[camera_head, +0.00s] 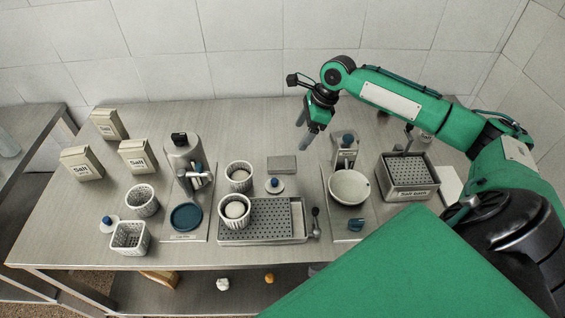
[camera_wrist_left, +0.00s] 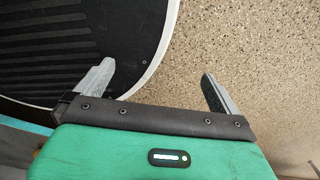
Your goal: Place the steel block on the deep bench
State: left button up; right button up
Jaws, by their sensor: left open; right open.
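A flat grey rectangular block (camera_head: 282,164), which looks like the steel block, lies on the long metal-topped bench (camera_head: 85,225) near the middle of its back half. I cannot tell whether this bench or the one at far left is the deep bench. My right gripper (camera_head: 304,134) is open and empty, pointing down above the bench, right of and behind the block; the two are apart. My left gripper (camera_wrist_left: 157,85) shows only in the left wrist view, open and empty over speckled floor, beside a dark round-edged base.
Several salt boxes (camera_head: 82,164) and white perforated baskets (camera_head: 130,238) stand at left. A perforated tray (camera_head: 262,222) holds a cup. A white bowl (camera_head: 349,187) and metal perforated box (camera_head: 408,180) stand at right. A second bench (camera_head: 30,125) is at far left.

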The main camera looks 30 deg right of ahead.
aim_at(282, 162)
jog(key=x, duration=0.2)
jog(key=p+x, duration=0.1)
jog(key=x, duration=0.1)
jog(key=shift+s+a+f, duration=0.15)
jog(key=shift+a+f, duration=0.1)
jog(key=shift+a, duration=0.2)
jog(key=x, duration=0.2)
jog(key=shift+f, duration=0.35)
jog(key=shift+w+a+f, duration=0.15)
jog(key=shift+w+f, duration=0.1)
jog(key=shift+f, duration=0.15)
jog(key=x, duration=0.1)
jog(key=p+x, duration=0.1)
jog(key=x, duration=0.2)
jog(key=shift+w+f+p, duration=0.2)
jog(key=shift+w+p, duration=0.15)
jog(key=shift+p, duration=0.05)
jog(key=shift+f, duration=0.2)
pick_arm(q)
jog(key=shift+s+a+r, duration=0.15)
jog(key=shift+s+r, duration=0.15)
jog(key=shift+r, duration=0.35)
jog(key=shift+s+a+r, duration=0.15)
jog(key=shift+s+r, duration=0.15)
jog(key=shift+r, duration=0.3)
jog(key=shift+r+p, duration=0.35)
jog(key=shift+p, duration=0.05)
pick_arm(e)
jog(key=shift+f, duration=0.15)
